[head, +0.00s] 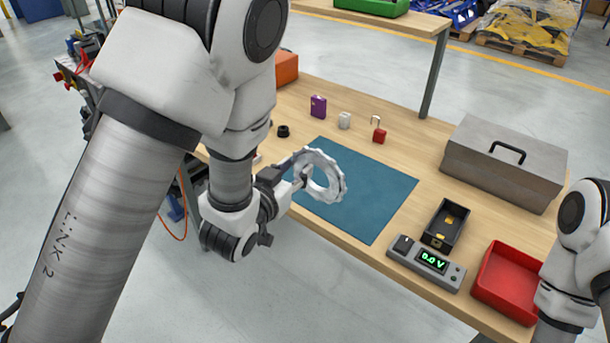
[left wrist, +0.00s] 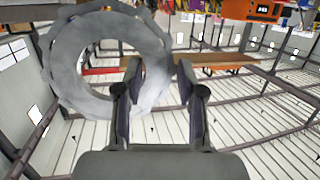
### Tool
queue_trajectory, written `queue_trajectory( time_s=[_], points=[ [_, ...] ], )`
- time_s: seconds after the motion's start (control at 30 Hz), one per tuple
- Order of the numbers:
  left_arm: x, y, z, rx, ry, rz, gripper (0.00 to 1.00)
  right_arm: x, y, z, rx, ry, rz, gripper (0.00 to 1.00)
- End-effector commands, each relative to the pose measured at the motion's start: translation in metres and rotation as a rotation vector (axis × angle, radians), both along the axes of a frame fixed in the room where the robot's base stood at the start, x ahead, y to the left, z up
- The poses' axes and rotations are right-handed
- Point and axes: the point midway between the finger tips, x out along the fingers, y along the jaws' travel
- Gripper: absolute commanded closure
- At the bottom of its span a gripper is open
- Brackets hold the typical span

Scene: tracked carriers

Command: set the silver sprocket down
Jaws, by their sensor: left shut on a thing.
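The silver sprocket (head: 338,180) is a toothed grey ring with a large open centre. My left gripper (head: 298,183) is shut on one side of its rim and holds it tilted, in front of the blue mat (head: 385,190) in the head view. The gap between sprocket and mat is hard to judge. In the left wrist view the sprocket (left wrist: 68,62) fills the upper left, its right rim between the fingers of the left gripper (left wrist: 158,78). Part of my right arm shows at the right edge of the head view, but its gripper is out of frame.
Behind the mat stand a purple block (head: 318,106), a white item (head: 344,120) and a red padlock (head: 379,135). To the right are a grey toolbox (head: 490,170), a black tray (head: 432,238), a meter (head: 427,263) and a red bin (head: 490,290). The mat's right part is bare.

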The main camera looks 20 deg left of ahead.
Motion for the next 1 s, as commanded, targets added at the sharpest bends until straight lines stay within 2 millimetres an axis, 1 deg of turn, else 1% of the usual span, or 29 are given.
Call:
queue_trajectory(
  time_s=[0.03,0.2,0.3,0.33,0.37,0.43,0.53,0.6,0.8,0.97,1.0],
  points=[
    [0.019,0.003,0.003,-0.01,-0.001,0.004,1.0,0.001,0.0,0.009,0.0,-0.003,0.0,0.6],
    [0.07,0.011,-0.004,-0.007,0.004,0.004,1.0,0.002,0.0,0.011,0.0,-0.006,0.0,0.6],
    [0.093,0.014,-0.006,-0.006,0.005,0.003,1.0,0.002,0.0,0.011,0.0,-0.005,0.0,0.6],
    [0.097,0.015,-0.007,-0.006,0.006,0.003,1.0,0.002,0.0,0.011,0.0,-0.005,0.0,0.6],
    [0.1,0.015,-0.008,-0.005,0.007,0.003,1.0,0.001,0.0,0.011,0.0,-0.004,0.0,0.6],
    [0.104,0.016,-0.016,-0.004,0.009,0.002,1.0,0.002,0.0,0.005,0.0,-0.005,0.0,0.6],
    [0.104,0.016,-0.038,-0.004,0.01,0.002,1.0,0.002,0.0,-0.012,0.0,-0.005,0.0,0.6],
    [0.105,0.016,-0.047,-0.003,0.009,0.002,1.0,0.002,0.0,-0.019,0.0,-0.004,0.0,0.6],
    [0.104,0.016,-0.043,-0.003,0.008,0.002,1.0,0.002,0.0,-0.015,0.0,-0.005,0.0,0.6],
    [0.104,0.016,-0.048,-0.004,0.009,0.002,1.0,0.002,0.0,-0.019,0.0,-0.005,0.0,0.6],
    [0.104,0.016,-0.049,-0.002,0.01,0.002,0.58,0.002,0.0,-0.019,0.0,-0.005,0.0,0.6]
  ],
)
